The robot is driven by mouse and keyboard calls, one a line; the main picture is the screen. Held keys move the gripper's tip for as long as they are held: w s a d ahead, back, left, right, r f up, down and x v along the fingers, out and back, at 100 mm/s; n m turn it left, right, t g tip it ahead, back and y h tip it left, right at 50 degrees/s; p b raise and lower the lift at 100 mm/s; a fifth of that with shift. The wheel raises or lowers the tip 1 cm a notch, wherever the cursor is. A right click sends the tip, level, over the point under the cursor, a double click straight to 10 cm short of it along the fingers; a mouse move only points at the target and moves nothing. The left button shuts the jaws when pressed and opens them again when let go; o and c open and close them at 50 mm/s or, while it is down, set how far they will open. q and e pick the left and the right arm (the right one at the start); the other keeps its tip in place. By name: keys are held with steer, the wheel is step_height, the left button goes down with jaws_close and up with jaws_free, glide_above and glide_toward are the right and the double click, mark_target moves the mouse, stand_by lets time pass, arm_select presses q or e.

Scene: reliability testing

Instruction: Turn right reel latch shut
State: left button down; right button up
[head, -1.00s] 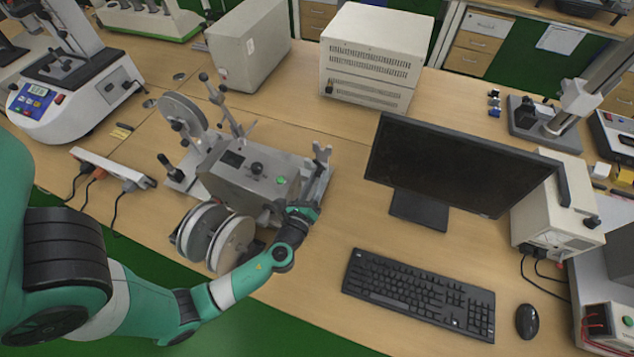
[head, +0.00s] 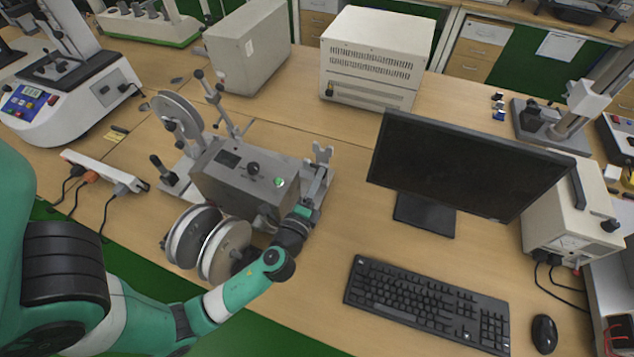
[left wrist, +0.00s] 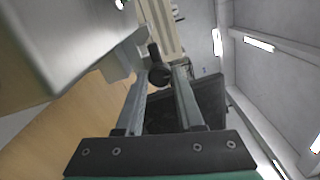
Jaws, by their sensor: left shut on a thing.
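The grey reel machine (head: 235,180) stands on the wooden bench, with a green button on its top. Two front reels (head: 224,250) sit side by side at its near side. My left gripper (head: 303,213) is at the machine's right front corner; its fingers are hard to make out in the head view. In the left wrist view, my left gripper (left wrist: 160,78) is shut on a small dark knobbed latch (left wrist: 158,74), held between the fingertips. Its exact turn angle is unclear, and the head view does not show the latch clearly. My right gripper is not in view.
A monitor (head: 465,165) and a keyboard (head: 425,302) are right of the machine, with a mouse (head: 544,333) beyond. A power strip (head: 105,170) lies left. A bracket (head: 318,170) stands at the machine's right end. Bare bench lies between machine and monitor.

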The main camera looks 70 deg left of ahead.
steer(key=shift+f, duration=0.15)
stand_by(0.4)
arm_select(q)
steer(key=c, duration=0.5)
jaws_free()
